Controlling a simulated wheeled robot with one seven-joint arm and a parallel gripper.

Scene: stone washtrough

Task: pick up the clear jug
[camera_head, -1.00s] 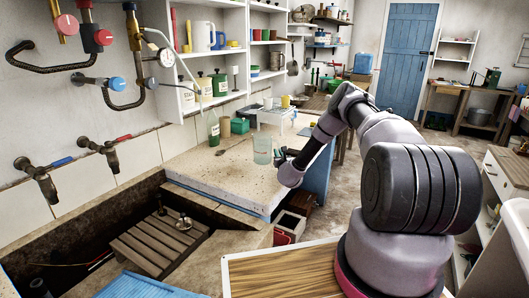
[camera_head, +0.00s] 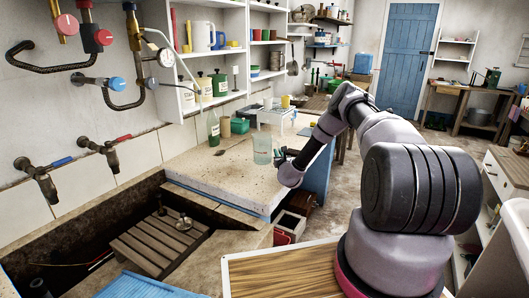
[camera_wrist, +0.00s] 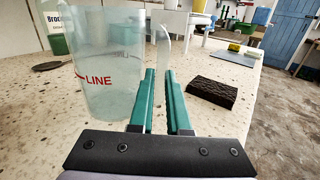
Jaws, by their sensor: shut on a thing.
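The clear jug (camera_head: 262,150) is a pale, see-through, open-topped vessel near the right edge of the speckled stone counter (camera_head: 220,168). In the wrist view the jug (camera_wrist: 98,65) fills the left side, upright, with a red mark and the word "LINE" on its wall. Its clear handle (camera_wrist: 163,45) runs down between the two green fingers. My gripper (camera_wrist: 160,73) is shut on this handle. In the head view my gripper (camera_head: 281,157) reaches in from the right side of the jug. I cannot tell whether the jug's base touches the counter.
A dark brown block (camera_wrist: 212,93) lies on the counter to the right of the fingers. A green bottle (camera_head: 213,128) and a green box (camera_head: 240,125) stand behind the jug. A white stand (camera_head: 277,116) is farther back. The counter's front left is clear.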

